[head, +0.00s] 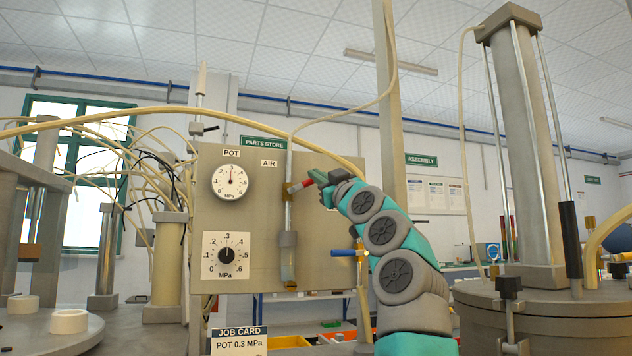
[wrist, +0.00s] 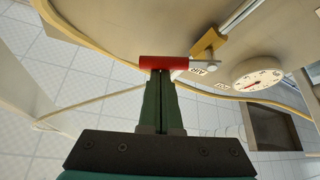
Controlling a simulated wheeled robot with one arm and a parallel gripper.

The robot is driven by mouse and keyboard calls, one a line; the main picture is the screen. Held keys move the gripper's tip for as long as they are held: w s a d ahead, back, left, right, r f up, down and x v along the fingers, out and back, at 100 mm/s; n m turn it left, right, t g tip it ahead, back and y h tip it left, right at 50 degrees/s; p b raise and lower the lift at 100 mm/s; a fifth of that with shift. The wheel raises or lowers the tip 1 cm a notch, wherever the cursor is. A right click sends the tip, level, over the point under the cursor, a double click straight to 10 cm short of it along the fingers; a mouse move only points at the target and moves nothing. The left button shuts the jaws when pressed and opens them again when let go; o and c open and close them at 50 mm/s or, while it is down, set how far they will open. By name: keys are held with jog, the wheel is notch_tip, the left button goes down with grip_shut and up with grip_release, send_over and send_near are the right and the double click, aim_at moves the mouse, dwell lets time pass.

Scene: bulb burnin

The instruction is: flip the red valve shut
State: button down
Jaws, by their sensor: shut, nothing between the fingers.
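The red valve handle (head: 300,186) is on the vertical air pipe (head: 288,215) of the beige panel, under the AIR label. It sticks out to the right, roughly across the pipe and tilted slightly up. In the wrist view the red handle (wrist: 163,62) lies crosswise at my fingertips, joined by a silver stem to the brass valve body (wrist: 208,43). My gripper (head: 316,179) is at the handle's right end in the head view. In the wrist view my gripper (wrist: 160,76) is shut and empty, its tips at or touching the handle; exact contact is unclear.
The panel (head: 262,215) carries the POT gauge (head: 230,181) and a black-knobbed regulator dial (head: 226,254). A blue-handled valve (head: 343,253) is lower right, close to my arm. A hose (head: 150,112) arches over the panel. A large metal pot (head: 550,315) stands right.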

jog(key=shift+f+m, duration=0.1)
jog(key=shift+m, duration=0.3)
jog(key=shift+t+h+b, duration=0.3)
jog(key=shift+w+d+f+m+t+h+b, duration=0.1)
jog(key=shift+f+m+t+h+b, duration=0.2)
jog(key=shift+m, duration=0.35)
jog(key=shift+s+d+f+m+t+h+b, duration=0.1)
jog(key=shift+m+h+b, duration=0.1)
jog(key=shift+m+h, duration=0.35)
jog(key=shift+w+d+f+m+t+h+b, duration=0.1)
jog(key=shift+f+m+t+h+b, duration=0.15)
jog(key=shift+m, duration=0.45)
jog(key=shift+d+f+m+t+h+b, duration=0.15)
jog(key=shift+f+m+h, duration=0.1)
jog(key=shift+m+h, duration=0.5)
jog(key=shift+a+f+m+t+h+b, duration=0.15)
jog(key=shift+m+h, duration=0.3)
jog(key=shift+m, duration=0.6)
jog(key=shift+d, duration=0.1)
notch_tip(320, 180, up, 4)
jog(key=p, duration=0.3)
jog(key=b+v, duration=0.6)
jog(key=v, duration=0.4)
jog(key=shift+s+d, duration=0.2)
jog(key=shift+s, duration=0.1)
